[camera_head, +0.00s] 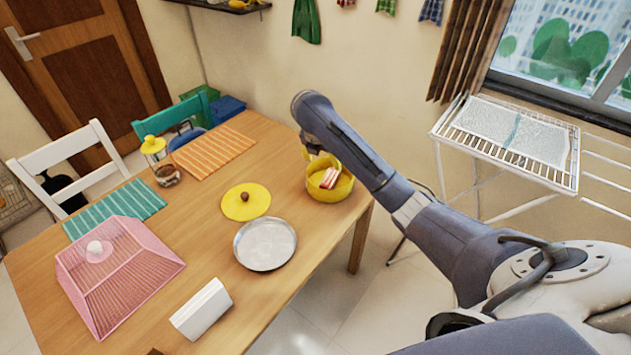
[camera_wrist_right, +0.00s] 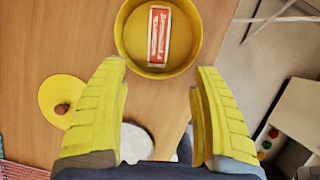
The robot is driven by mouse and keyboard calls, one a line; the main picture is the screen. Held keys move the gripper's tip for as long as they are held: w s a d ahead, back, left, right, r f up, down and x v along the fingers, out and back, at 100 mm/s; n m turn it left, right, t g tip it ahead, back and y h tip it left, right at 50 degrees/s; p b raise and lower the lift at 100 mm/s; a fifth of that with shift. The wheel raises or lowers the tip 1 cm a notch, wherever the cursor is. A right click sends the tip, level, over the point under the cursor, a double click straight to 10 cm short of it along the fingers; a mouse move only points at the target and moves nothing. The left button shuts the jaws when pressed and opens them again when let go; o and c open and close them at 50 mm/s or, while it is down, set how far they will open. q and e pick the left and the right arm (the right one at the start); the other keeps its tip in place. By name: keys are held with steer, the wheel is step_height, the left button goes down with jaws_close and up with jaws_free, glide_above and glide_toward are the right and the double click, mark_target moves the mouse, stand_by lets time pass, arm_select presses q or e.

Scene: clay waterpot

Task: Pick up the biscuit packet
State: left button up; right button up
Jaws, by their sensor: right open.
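The biscuit packet (camera_wrist_right: 158,37) is a small red and white packet inside a round yellow bowl (camera_wrist_right: 124,38). In the head view the packet (camera_head: 329,178) also shows in the yellow bowl (camera_head: 334,194) near the right end of the table. My right gripper (camera_wrist_right: 160,82) has yellow fingers spread apart with nothing between them. In the wrist view the bowl and packet lie beyond the fingertips. In the head view the right gripper (camera_head: 310,152) is at the bowl's far left side, partly hidden by my arm. My left gripper is not in view.
On the wooden table (camera_head: 205,262) are a yellow lid (camera_head: 236,207) with a brown knob, a metal plate (camera_head: 265,244), a white box (camera_head: 201,309), a pink mesh cover (camera_head: 120,270) and a yellow-topped jar (camera_head: 165,173). The table's right edge is close to the bowl.

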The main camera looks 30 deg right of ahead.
mark_target(329, 178)
steer(key=shift+w+x, duration=0.1)
steer(key=shift+x, duration=4.1)
steer(key=shift+w+x, duration=0.15)
steer(key=shift+x, duration=4.1)
steer(key=shift+a, duration=0.15)
steer(key=shift+c, duration=0.3)
steer(key=c, duration=1.3)
